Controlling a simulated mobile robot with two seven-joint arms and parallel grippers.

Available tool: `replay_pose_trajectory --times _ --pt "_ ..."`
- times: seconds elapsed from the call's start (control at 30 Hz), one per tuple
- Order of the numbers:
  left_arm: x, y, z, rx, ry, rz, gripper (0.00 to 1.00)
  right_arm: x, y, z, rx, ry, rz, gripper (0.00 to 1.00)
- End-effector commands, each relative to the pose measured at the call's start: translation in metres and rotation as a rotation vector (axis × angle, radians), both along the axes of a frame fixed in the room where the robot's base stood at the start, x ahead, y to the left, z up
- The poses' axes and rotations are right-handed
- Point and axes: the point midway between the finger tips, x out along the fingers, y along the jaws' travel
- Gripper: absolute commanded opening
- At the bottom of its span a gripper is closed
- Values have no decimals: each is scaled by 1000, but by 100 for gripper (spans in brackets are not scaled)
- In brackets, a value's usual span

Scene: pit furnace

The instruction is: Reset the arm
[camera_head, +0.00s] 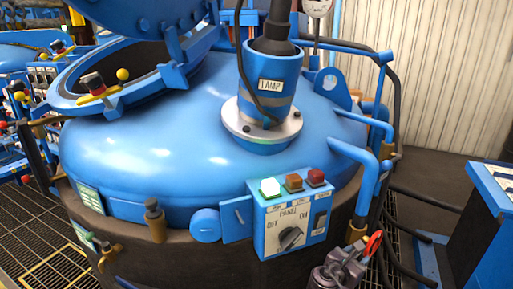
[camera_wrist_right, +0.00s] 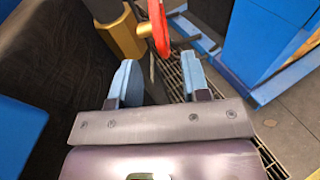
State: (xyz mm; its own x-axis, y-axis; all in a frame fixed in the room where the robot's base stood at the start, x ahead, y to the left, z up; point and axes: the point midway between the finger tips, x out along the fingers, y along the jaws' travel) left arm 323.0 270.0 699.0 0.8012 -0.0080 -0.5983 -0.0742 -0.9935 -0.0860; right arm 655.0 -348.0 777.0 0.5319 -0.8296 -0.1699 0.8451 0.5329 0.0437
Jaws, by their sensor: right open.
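My right gripper (camera_head: 350,258) is at the bottom of the head view, low beside the furnace's front right side. In the right wrist view its two blue fingers (camera_wrist_right: 158,78) are apart, with nothing seen between them. A red valve handle (camera_head: 373,243) is just beyond the fingertips. It also shows in the right wrist view (camera_wrist_right: 158,28), next to a brass fitting (camera_wrist_right: 125,35). I cannot tell whether a finger touches the handle. My left gripper is not in view.
A blue cabinet (camera_head: 480,250) stands at right, across grating.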

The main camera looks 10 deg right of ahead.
Motion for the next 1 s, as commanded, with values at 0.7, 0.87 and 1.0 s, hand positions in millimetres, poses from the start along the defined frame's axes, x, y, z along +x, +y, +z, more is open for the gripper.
replay_pose_trajectory --times 0.7,0.87,1.0 --pt "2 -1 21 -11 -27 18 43 -224 61 -108 1501 -623 -282 43" --pt "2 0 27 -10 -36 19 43 -273 72 -92 1822 -833 -483 43" --pt "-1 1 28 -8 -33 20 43 -307 75 -71 2041 -1006 -653 43"
